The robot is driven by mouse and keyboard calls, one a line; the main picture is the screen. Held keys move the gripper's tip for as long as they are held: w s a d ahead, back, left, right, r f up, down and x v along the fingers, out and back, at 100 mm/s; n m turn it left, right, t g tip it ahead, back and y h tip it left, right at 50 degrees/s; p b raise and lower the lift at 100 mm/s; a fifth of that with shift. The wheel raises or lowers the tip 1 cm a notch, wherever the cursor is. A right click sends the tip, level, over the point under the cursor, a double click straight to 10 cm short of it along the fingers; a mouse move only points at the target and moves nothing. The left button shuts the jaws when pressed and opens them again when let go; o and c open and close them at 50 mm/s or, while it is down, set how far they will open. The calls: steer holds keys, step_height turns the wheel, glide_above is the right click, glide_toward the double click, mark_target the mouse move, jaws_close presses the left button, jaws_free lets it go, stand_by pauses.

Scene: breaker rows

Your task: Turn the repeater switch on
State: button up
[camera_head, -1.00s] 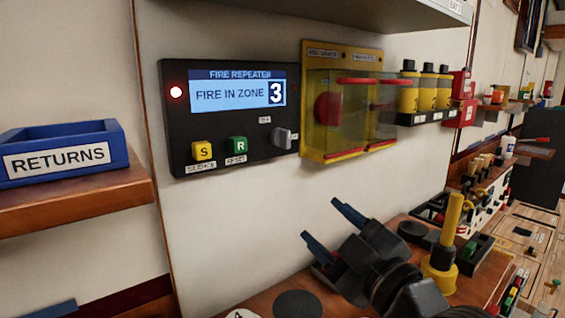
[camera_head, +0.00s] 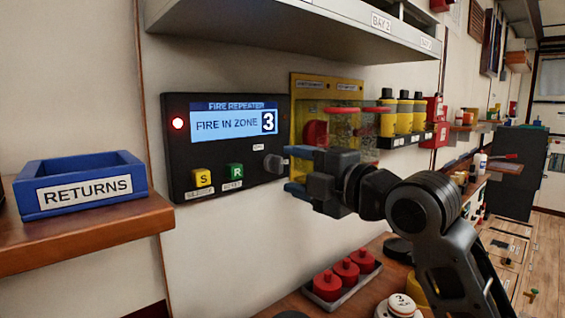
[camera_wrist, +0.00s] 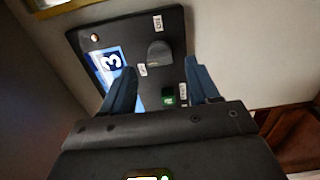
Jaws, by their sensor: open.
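The fire repeater panel (camera_head: 225,184) is a black box on the wall, with a lit red lamp and a blue screen reading "FIRE IN ZONE 3". Its grey switch knob (camera_head: 273,163) is at the lower right. In the wrist view the knob (camera_wrist: 159,53) shows beyond the fingertips, between two small white labels that I cannot read surely. My gripper (camera_head: 291,169) is open and empty, just right of the knob in the head view, with its blue fingers above and below the knob's height. In the wrist view the fingers (camera_wrist: 160,68) stand either side of the knob's line, seemingly short of it.
A yellow S button (camera_head: 202,177) and a green R button (camera_head: 235,171) sit left of the knob. A yellow box with clear covers (camera_head: 298,95) is close behind my gripper. A grey shelf (camera_head: 290,35) overhangs above. Red weights (camera_head: 346,269) stand below.

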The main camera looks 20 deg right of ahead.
mark_target(281, 166)
steer(key=shift+p+x, duration=0.4)
steer(key=shift+x, duration=1.6)
steer(key=shift+c, duration=0.2)
steer(key=c, duration=1)
